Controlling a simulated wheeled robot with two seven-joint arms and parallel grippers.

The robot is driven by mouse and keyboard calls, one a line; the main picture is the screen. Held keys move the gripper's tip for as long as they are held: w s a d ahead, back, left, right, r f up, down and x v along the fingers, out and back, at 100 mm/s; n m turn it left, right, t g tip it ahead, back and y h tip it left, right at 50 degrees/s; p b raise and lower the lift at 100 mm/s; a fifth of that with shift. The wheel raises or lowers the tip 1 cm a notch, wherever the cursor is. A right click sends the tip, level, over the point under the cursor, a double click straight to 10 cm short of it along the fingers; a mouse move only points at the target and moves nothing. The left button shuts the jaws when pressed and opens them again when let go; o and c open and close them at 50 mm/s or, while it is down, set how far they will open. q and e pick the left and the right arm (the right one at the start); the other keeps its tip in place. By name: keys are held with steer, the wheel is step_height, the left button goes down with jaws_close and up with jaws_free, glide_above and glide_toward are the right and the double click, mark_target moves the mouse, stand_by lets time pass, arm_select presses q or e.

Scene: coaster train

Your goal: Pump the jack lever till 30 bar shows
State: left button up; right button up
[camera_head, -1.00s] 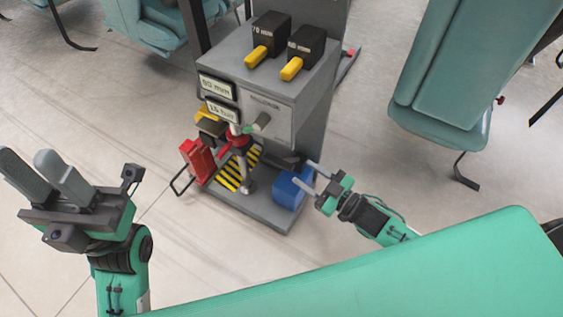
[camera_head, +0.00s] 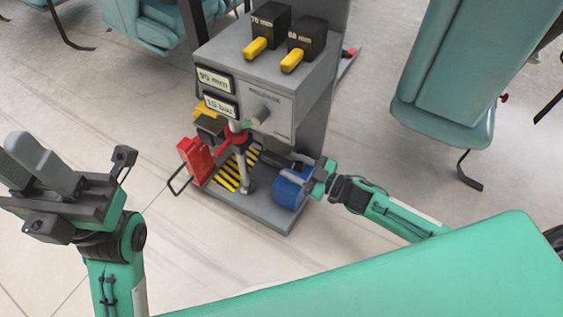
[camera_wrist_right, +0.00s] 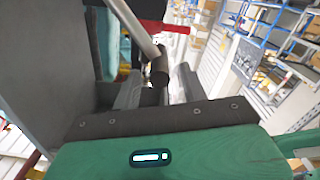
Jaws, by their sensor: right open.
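The blue jack (camera_head: 291,190) sits on the grey base of the machine. A dark lever (camera_head: 275,158) shows above it, partly hidden by my right gripper (camera_head: 308,173). In the right wrist view, a grey rod with a black grip (camera_wrist_right: 160,66) lies between the fingers of my right gripper (camera_wrist_right: 160,90), which is open around it. I cannot tell whether either finger touches it. The lower display (camera_head: 221,105) reads 15 bar, and the upper one (camera_head: 214,79) reads 90 mm.
The grey machine box (camera_head: 270,75) carries two black blocks with yellow handles. A red part (camera_head: 196,160) stands left of the striped plate (camera_head: 238,170). Teal seats (camera_head: 445,85) stand at right and back.

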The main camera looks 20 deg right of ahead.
mark_target(281, 161)
steer(key=shift+b+x, duration=0.45)
steer(key=shift+x, duration=1.7)
jaws_close()
